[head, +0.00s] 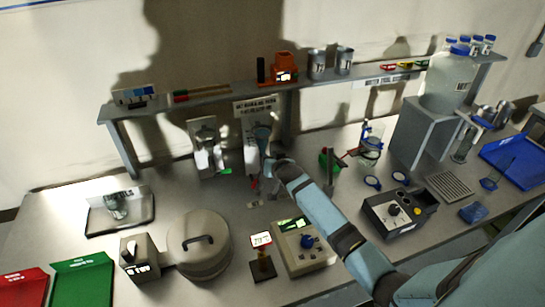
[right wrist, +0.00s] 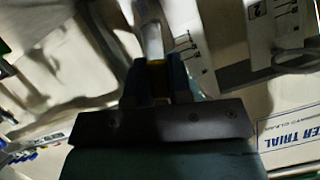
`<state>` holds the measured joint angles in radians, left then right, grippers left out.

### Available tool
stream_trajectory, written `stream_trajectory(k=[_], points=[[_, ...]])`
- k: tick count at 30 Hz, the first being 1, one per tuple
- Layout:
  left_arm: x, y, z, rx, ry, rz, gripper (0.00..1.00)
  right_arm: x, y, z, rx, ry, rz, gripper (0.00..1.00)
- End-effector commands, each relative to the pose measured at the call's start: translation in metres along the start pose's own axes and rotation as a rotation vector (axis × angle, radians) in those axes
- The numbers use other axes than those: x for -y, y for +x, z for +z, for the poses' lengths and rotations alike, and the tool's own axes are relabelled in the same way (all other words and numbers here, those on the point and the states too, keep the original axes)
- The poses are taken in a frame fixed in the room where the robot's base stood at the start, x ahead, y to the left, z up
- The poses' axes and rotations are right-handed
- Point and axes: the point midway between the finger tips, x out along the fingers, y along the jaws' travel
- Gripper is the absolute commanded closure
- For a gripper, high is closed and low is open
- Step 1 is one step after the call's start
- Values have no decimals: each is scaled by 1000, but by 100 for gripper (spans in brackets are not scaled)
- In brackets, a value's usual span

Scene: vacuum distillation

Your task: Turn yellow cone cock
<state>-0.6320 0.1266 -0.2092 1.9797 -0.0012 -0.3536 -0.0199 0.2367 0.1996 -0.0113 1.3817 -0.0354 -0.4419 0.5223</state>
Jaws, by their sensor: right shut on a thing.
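In the right wrist view, my right gripper (right wrist: 157,84) has its two blue-grey fingers closed around a small yellow piece, which looks like the yellow cone cock (right wrist: 157,68). A pale tube (right wrist: 152,38) runs up from it. In the head view, my right arm reaches up from the lower right to the right-hand white panel unit (head: 252,153) under the shelf. The cock itself cannot be made out there, and its angle is unclear. My left gripper is not in view.
A second white unit (head: 206,148) stands to the left. A round lidded pot (head: 198,262), a grey device with a blue knob (head: 296,255) and a small display stand (head: 262,266) are in front. A shelf (head: 215,96) runs above. Glassware (head: 370,150) stands to the right.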

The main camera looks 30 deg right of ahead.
Motion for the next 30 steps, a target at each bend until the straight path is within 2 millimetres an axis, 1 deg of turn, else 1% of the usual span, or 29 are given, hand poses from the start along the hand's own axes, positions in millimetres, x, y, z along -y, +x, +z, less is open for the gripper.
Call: stream_trajectory(k=[3,10,19,26,27,29,30], points=[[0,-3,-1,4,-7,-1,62,4,0,0,0,-57,24,100],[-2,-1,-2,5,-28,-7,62,6,0,0,-1,-130,54,100],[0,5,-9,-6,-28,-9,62,7,0,0,-1,-154,64,100],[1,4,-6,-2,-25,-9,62,7,0,0,-1,-153,63,100],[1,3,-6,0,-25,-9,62,7,0,0,-1,-153,63,79],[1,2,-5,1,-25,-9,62,7,0,0,-1,-153,63,65],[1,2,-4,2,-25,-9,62,7,0,0,-1,-153,63,56]])
